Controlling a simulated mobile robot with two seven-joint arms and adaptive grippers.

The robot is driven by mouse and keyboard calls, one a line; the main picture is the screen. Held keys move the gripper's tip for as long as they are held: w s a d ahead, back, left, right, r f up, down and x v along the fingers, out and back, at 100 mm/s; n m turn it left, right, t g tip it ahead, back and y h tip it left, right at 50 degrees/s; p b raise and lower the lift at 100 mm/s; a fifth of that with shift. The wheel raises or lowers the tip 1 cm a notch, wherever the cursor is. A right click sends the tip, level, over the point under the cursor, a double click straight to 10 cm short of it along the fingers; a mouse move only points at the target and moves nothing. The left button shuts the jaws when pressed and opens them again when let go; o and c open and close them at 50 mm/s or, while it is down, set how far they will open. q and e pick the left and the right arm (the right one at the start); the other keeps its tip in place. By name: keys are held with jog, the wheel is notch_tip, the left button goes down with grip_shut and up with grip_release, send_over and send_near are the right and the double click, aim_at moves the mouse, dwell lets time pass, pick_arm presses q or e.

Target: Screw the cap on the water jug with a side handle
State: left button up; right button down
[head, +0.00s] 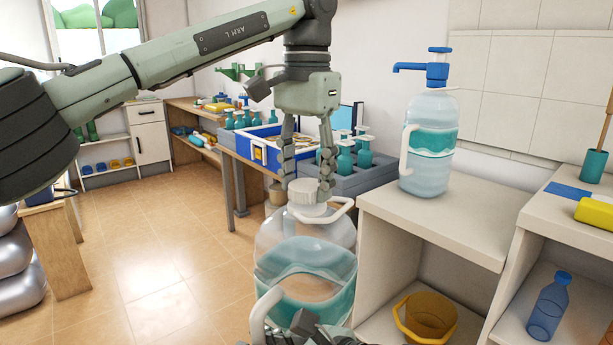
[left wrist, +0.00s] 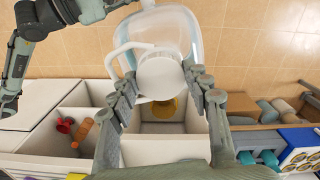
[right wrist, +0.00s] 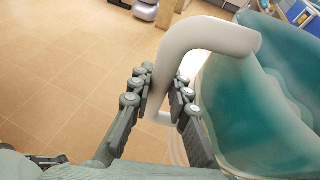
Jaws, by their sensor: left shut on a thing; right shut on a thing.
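The left wrist view shows the cap (left wrist: 163,77) between the fingers. I cannot tell how far it is threaded. My right gripper (right wrist: 163,95) is shut on the jug's white side handle (right wrist: 207,36). In the head view the handle (head: 261,309) shows at lower left; the right gripper is mostly cut off by the bottom edge.
A second jug (head: 430,140) with a blue pump stands on the white shelf unit (head: 440,215) to the right. A yellow bucket (head: 428,318) and a blue bottle (head: 549,305) are in the compartments below. A workbench (head: 240,160) with bottles stands behind.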

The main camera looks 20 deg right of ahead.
pick_arm(q)
jog(key=o, duration=0.7)
jog(key=shift+r, duration=2.25)
jog(key=shift+c, duration=0.5)
